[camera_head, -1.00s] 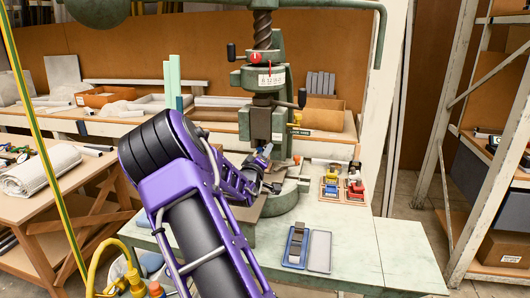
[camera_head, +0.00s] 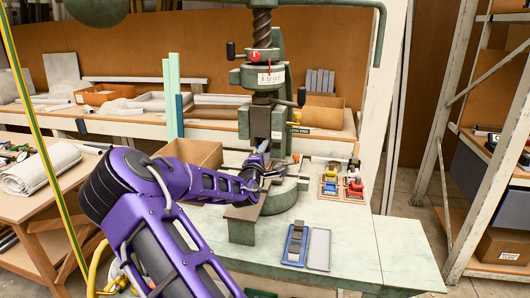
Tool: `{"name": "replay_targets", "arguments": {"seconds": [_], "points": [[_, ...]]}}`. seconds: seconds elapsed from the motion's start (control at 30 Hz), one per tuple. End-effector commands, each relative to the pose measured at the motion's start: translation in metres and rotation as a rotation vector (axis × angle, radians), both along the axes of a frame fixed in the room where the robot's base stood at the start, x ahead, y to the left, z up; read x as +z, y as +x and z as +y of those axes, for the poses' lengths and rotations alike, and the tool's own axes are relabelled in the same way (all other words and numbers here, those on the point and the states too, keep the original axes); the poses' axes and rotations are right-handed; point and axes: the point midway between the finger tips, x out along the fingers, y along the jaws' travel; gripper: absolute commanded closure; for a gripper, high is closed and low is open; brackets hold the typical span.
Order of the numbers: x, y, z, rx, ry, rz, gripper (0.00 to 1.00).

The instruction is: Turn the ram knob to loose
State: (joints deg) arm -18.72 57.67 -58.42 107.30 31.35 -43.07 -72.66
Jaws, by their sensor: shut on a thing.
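The fly press (camera_head: 263,78) stands on the green bench, with its screw above and its ram (camera_head: 259,122) hanging over the bed. A red round knob (camera_head: 255,57) with a pale mark is on the collar. A black ball knob (camera_head: 302,97) is at the right of the ram head, and another black handle (camera_head: 231,51) is at the upper left. I cannot tell which is the ram knob. My gripper (camera_head: 260,160) is below the ram, just above the press bed, well below these knobs. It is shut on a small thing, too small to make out.
A white label plate (camera_head: 271,79) is on the press. Small red, yellow and blue items (camera_head: 341,180) stand right of the bed. A blue tray (camera_head: 296,245) lies in front. An open cardboard box (camera_head: 196,153) stands behind my arm.

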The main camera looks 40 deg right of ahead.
Motion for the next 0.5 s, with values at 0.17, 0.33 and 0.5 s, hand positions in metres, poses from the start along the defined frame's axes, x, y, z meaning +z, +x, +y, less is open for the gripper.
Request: {"name": "replay_targets", "arguments": {"seconds": [0.17, 0.33, 0.5], "points": [[0.0000, -0.0001, -0.0001, 0.000, -0.022, 0.026, 1.00], [0.0000, -0.0001, -0.0001, 0.001, -0.028, 0.034, 1.00], [0.0000, -0.0002, -0.0001, 0.000, -0.028, 0.034, 1.00]]}}
